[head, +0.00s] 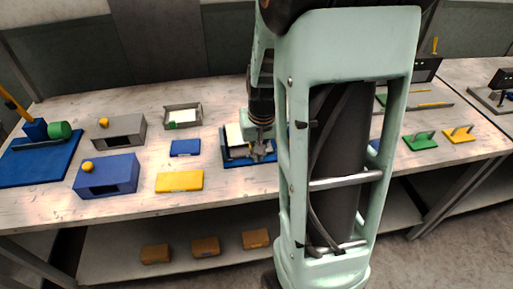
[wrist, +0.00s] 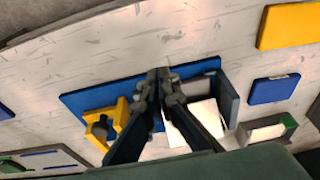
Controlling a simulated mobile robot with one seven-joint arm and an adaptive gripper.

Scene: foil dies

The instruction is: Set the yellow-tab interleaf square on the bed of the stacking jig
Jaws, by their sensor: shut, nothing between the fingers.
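The stacking jig has a blue base plate (wrist: 205,68), which also shows in the head view (head: 238,163). A dark upright wall (wrist: 228,97) stands on its right in the wrist view. A white sheet (wrist: 207,117) lies at the jig beside that wall, partly hidden by my fingers. I cannot tell whether it is the yellow-tab interleaf or lies square; no yellow tab on it is clear. A yellow piece with a dark round part (wrist: 121,112) stands at the left of the plate. My gripper (wrist: 158,76) is shut and empty, over the jig (head: 259,155).
A grey tray (head: 197,119) with a white sheet and green tab stands left of the jig in the head view. A small blue block (head: 185,148) and a yellow block (head: 180,181) lie nearby. Grey (head: 118,132) and blue (head: 106,176) boxes with yellow knobs stand further left.

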